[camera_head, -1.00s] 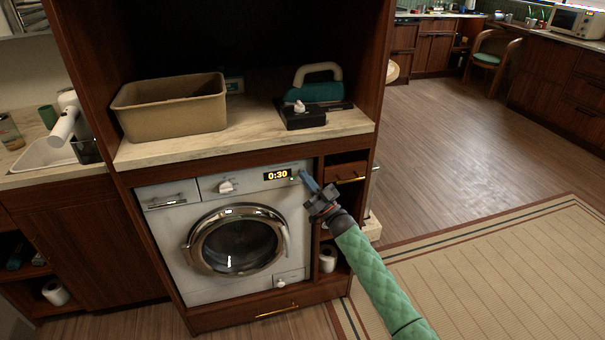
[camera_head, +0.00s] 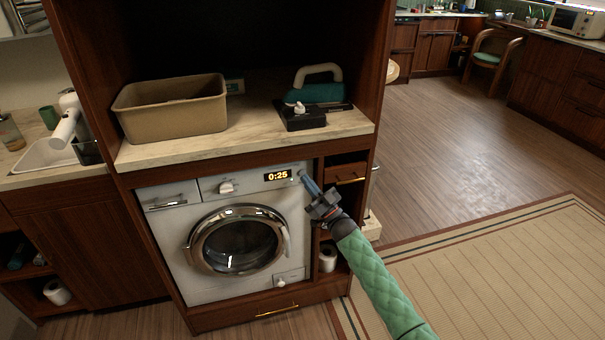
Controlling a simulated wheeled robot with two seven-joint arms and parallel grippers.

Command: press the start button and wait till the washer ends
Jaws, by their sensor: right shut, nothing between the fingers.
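A white washer (camera_head: 180,240) stands under the counter with its round glass door (camera_head: 238,240) closed. Its display (camera_head: 277,177) at the upper right of the front reads 0:25. My right gripper (camera_head: 306,180) is shut and empty, its fingertips just to the right of the display by the washer's upper right corner. A small round button seems to show beside the tips, but I cannot tell whether they touch it. My left gripper is not in view.
A sink (camera_head: 45,155) is at the left. Wooden floor (camera_head: 450,145) and a beige rug (camera_head: 490,270) lie open at the right.

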